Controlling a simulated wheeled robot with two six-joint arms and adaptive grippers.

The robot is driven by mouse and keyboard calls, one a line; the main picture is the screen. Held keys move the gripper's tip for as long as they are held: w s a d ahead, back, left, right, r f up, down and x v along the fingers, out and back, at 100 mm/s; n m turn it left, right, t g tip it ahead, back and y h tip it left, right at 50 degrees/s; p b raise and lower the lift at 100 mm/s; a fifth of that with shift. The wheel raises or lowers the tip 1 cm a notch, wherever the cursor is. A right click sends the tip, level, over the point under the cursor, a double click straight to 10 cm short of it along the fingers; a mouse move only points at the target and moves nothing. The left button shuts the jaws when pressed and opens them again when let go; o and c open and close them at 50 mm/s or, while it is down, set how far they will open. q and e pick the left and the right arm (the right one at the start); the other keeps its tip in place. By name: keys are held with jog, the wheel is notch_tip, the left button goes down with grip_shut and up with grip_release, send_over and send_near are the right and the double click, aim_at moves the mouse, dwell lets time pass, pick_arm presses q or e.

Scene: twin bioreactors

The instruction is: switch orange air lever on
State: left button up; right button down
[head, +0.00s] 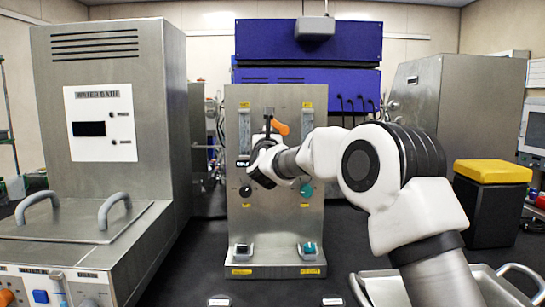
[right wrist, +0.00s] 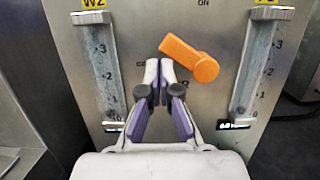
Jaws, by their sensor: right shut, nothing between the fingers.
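The orange air lever (head: 281,127) is on the upper front of the steel panel (head: 298,215), between two gauges. In the right wrist view the orange lever (right wrist: 188,56) has its round pivot at lower right and its handle slanting to the upper left. An "ON" label is above it; a partly hidden label is at its left. My right gripper (right wrist: 160,66) is shut and empty, its fingertips just below and left of the handle's free end. I cannot tell if they touch. In the head view my right gripper (head: 267,122) partly covers the panel. My left gripper is not in view.
A left gauge (right wrist: 100,68) and a right gauge (right wrist: 257,66) flank the lever. Lower on the panel are a black knob (head: 245,191), a teal knob (head: 306,190) and two small bottom fittings. A water bath (head: 105,175) stands at left, a metal tray (head: 490,285) at front right.

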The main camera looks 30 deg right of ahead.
jog(key=shift+s+d+r+m+g+h+b, duration=0.15)
jog(key=shift+d+r+m+g+h+b, duration=0.35)
jog(key=shift+m+b, duration=0.9)
jog(key=shift+s+a+r+m+g+h+b, duration=0.1)
jog(key=shift+s+r+m+g+h+b, duration=0.15)
jog(key=shift+r+m+b, duration=1.1)
jog(key=shift+s+d+r+m+g+h+b, duration=0.1)
jog(key=shift+d+m+g+h+b, duration=0.4)
jog(key=shift+m, duration=1.65)
jog(key=shift+a+r, duration=0.1)
jog(key=shift+a, duration=0.05)
